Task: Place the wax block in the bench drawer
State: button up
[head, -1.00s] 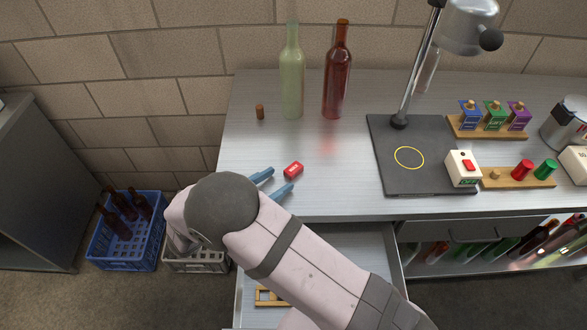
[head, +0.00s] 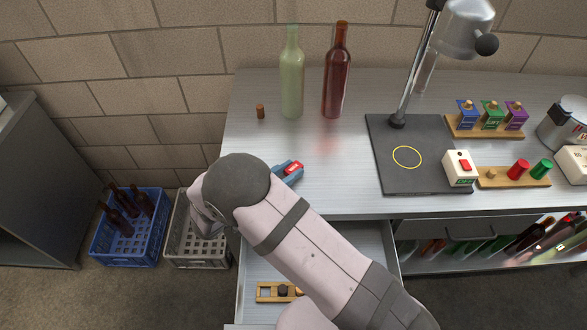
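The small red wax block (head: 293,167), with a pale mark on top, is near the bench's front left part. My gripper (head: 290,170) has its blue fingers around it, one on each side. The lower part of the block is hidden between the fingers, and I cannot tell whether they press on it or whether it touches the bench. The bench drawer (head: 391,262) is pulled open below the front edge. My arm covers much of its inside.
A wooden holder (head: 264,292) with a dark knob lies in the drawer. A green bottle (head: 291,80), a red bottle (head: 337,80) and a cork (head: 260,111) stand behind the block. A lamp on a dark base (head: 385,150) stands to the right. The bench top around the block is clear.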

jog(key=shift+r, duration=0.1)
grip_shut()
jog(key=shift+r+b, duration=0.65)
jog(key=shift+r, duration=4.25)
notch_tip(320, 180, up, 4)
jog(key=p, duration=0.4)
send_over(288, 172)
jog(key=shift+f, duration=0.2)
notch_tip(288, 172, down, 4)
jog(key=b, duration=0.7)
jog(key=shift+r, duration=0.25)
jog(key=shift+f+p, duration=0.3)
jog(key=shift+f, duration=4.6)
jog(key=shift+f, duration=0.15)
